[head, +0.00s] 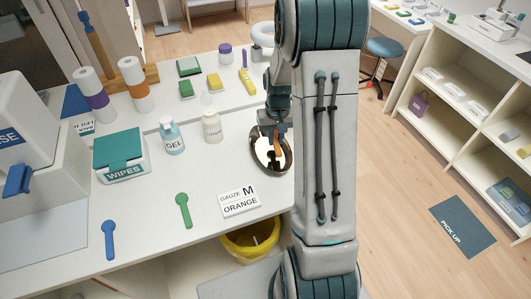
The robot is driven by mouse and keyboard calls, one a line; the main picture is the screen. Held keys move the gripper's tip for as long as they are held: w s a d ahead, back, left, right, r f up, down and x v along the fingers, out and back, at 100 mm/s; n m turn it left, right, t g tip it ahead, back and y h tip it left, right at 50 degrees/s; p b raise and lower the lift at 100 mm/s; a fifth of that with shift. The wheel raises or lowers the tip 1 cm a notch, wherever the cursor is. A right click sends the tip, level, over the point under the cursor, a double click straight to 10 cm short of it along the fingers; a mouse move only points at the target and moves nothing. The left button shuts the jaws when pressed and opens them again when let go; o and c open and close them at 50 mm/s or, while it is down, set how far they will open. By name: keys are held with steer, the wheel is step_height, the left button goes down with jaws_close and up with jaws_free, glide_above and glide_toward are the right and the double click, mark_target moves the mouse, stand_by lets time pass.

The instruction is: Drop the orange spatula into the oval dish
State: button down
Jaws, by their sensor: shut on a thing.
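The oval dish (257,163) is shiny metal and lies on the white counter, partly hidden behind my arm. My gripper (272,132) is over the far part of the dish, pointing down and shut. A small piece of the orange spatula (277,148) shows under the fingers, against the dish's inside. The rest of it is hidden by the gripper or too small to make out. I cannot tell whether the spatula touches the dish.
A green spatula (183,210) and a blue spatula (109,239) lie on the counter. A gauze card (240,201), a wipes box (120,157), a gel bottle (172,137) and a cream bottle (212,127) stand nearby. A yellow bin (250,242) is below the front edge.

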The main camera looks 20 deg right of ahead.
steer(key=shift+f, duration=0.5)
steer(key=c, duration=1.3)
jaws_free()
step_height(320, 180, up, 14)
steer(key=shift+b, duration=0.7)
steer(key=s+a+r+t, duration=0.1)
steer(key=s+a, duration=0.2)
steer(key=s, duration=0.3)
steer(key=s+a+r+n+t, duration=0.1)
steer(key=s+a, duration=0.2)
steer(key=s, duration=0.4)
steer(key=s+a+r+n+t, duration=0.1)
steer(key=s+a, duration=0.3)
steer(key=s, duration=0.3)
steer(key=shift+r, duration=0.1)
